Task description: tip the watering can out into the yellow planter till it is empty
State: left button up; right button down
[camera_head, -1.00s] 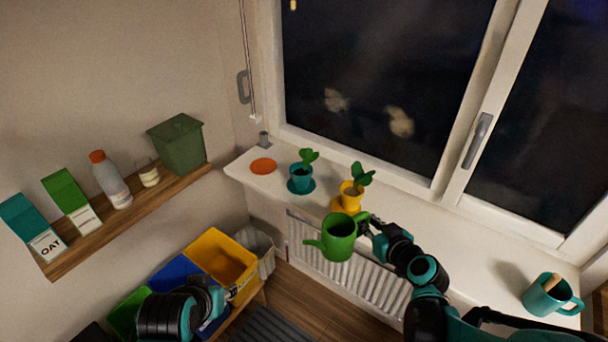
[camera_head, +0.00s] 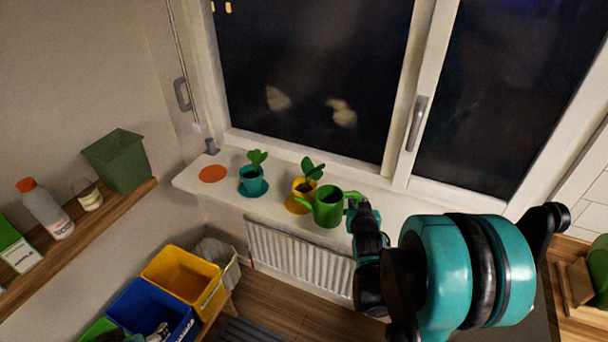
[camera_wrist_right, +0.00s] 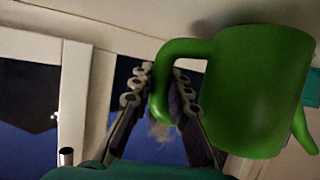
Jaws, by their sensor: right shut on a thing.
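The green watering can (camera_head: 328,209) is held roughly upright at the sill, its spout pointing left. The spout tip overlaps the front of the yellow planter (camera_head: 299,186) in the head view; I cannot tell if they touch. The planter holds a leafy green plant and sits on an orange-yellow saucer. My right gripper (camera_head: 357,206) is shut on the can's handle at its right side. In the right wrist view its fingers (camera_wrist_right: 160,100) are around the handle of the can (camera_wrist_right: 258,90). My left gripper (camera_head: 158,332) shows only partly at the bottom left; its jaws are unclear.
The window is behind. A radiator (camera_head: 300,256) is below; yellow (camera_head: 184,279) and blue (camera_head: 150,310) bins are at lower left.

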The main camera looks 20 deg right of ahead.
jog(key=s+d+r+m+g+h, duration=0.3)
jog(key=s+d+m, duration=0.1)
jog(key=d, duration=0.7)
jog(key=shift+s+d+h+b, duration=0.2)
jog(key=shift+h+b, duration=0.1)
jog(key=shift+h, duration=0.1)
jog(key=w+a+r+n+h+p, duration=0.2)
jog(key=w+a+r+n+p, duration=0.1)
jog(key=r, duration=0.5)
jog(key=w+a+r+n+g+h+p, duration=0.1)
jog(key=w+a+r+n+p, duration=0.3)
jog(key=r, duration=0.4)
jog(key=shift+a+r+h+p, duration=0.2)
jog(key=shift+a+h+p, duration=0.6)
jog(key=shift+p, duration=0.4)
